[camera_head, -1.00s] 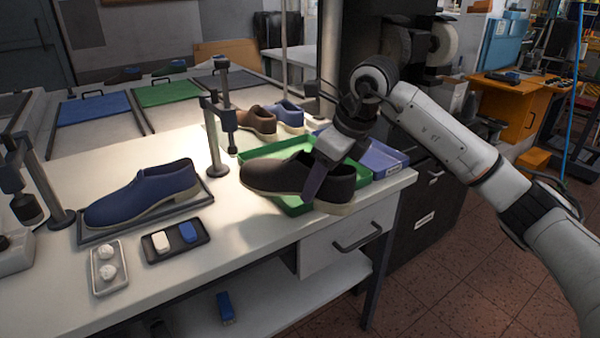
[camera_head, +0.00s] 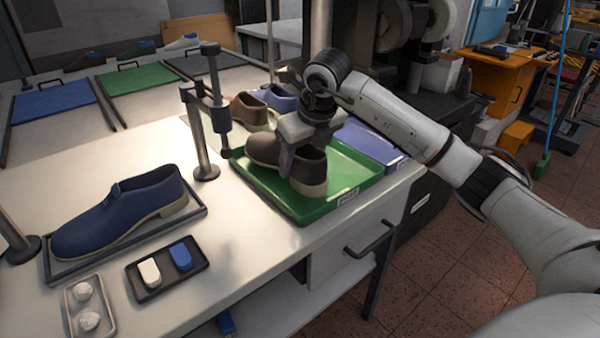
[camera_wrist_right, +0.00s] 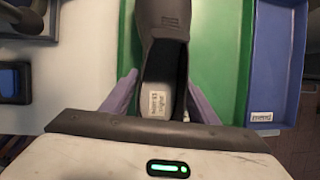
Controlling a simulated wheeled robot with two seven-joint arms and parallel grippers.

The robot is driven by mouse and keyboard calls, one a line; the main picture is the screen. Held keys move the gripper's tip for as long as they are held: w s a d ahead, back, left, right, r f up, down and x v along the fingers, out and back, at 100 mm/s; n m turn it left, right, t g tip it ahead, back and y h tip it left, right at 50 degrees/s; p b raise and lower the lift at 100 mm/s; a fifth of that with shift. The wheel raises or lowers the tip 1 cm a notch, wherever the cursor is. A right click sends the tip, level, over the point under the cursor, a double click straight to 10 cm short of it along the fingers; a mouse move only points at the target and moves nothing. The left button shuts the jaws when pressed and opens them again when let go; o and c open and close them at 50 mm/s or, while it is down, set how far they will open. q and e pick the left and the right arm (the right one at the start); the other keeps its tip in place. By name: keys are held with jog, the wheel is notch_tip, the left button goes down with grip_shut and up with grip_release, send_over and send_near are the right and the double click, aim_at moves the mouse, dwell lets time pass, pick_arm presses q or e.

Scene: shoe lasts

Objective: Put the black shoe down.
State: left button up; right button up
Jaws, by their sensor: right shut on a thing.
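The black shoe (camera_head: 312,168), dark with a pale sole, is in my right gripper (camera_head: 300,160). The gripper is shut on its heel end from above. The shoe is over the green tray (camera_head: 345,182), toe pointing to the back left; I cannot tell whether its sole touches the tray floor. In the right wrist view the shoe (camera_wrist_right: 163,35) stands between the two purple fingers (camera_wrist_right: 160,88), with a white label inside it and the green tray (camera_wrist_right: 222,60) around it. My left gripper is not in view.
A blue tray (camera_head: 372,145) adjoins the green one on the right. A brown shoe (camera_head: 248,112) and a blue shoe (camera_head: 281,98) stand behind. A post with a clamp (camera_head: 205,130) rises left of the tray. A navy shoe (camera_head: 120,212) lies at left.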

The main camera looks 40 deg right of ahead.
jog(key=shift+f, duration=1.85)
jog(key=o, duration=1.3)
jog(key=shift+o, duration=0.2)
jog(key=v, duration=1.2)
